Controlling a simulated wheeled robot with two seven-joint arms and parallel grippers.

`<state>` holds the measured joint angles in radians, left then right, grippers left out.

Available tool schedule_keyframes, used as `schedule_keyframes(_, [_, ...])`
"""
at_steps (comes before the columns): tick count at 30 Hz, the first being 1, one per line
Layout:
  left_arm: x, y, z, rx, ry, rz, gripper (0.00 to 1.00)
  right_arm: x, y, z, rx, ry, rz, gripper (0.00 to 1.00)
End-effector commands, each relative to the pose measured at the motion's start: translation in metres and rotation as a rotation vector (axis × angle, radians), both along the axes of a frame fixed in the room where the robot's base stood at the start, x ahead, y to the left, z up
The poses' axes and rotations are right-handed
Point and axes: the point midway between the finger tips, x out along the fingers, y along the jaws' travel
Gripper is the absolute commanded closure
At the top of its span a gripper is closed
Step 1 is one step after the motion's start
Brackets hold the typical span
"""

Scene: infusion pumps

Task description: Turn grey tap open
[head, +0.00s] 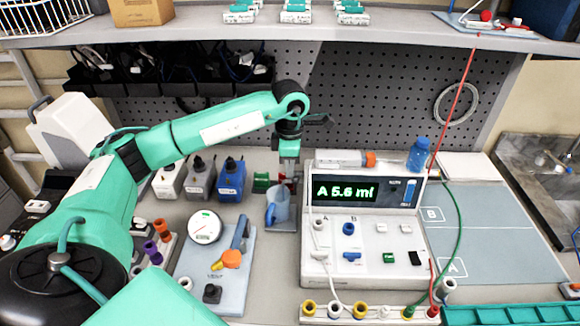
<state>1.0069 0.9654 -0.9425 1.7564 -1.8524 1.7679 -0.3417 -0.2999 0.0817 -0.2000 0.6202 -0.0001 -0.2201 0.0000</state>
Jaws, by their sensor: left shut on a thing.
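My right gripper is out of view.
The pump (365,190), reading "A 5.6 ml", stands close to the right of the gripper. A gauge plate (218,265) lies front left. The grey-blue mat (490,245) at right is mostly clear. A shelf (400,36) runs above.

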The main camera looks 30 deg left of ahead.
Motion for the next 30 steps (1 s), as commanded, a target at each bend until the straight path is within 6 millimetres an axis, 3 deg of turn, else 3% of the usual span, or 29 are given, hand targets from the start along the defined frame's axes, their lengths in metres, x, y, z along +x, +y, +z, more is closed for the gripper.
schedule_keyframes(2, [0.001, 0.001, 0.002, 0.0, -0.005, 0.003, 1.0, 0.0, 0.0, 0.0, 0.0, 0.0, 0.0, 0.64])
schedule_keyframes(3, [0.001, 0.001, 0.002, 0.0, -0.005, 0.003, 0.86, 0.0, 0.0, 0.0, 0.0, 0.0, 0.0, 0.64])
schedule_keyframes(4, [0.001, 0.001, 0.002, 0.0, -0.005, 0.002, 0.81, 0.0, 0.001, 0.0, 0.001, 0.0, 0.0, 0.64])
schedule_keyframes(17, [0.001, 0.0, 0.01, -0.001, -0.004, 0.0, 0.81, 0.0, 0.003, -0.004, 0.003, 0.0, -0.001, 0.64])
schedule_keyframes(30, [0.001, 0.0, 0.101, 0.0, -0.009, 0.002, 0.81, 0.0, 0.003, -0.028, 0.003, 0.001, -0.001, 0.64])
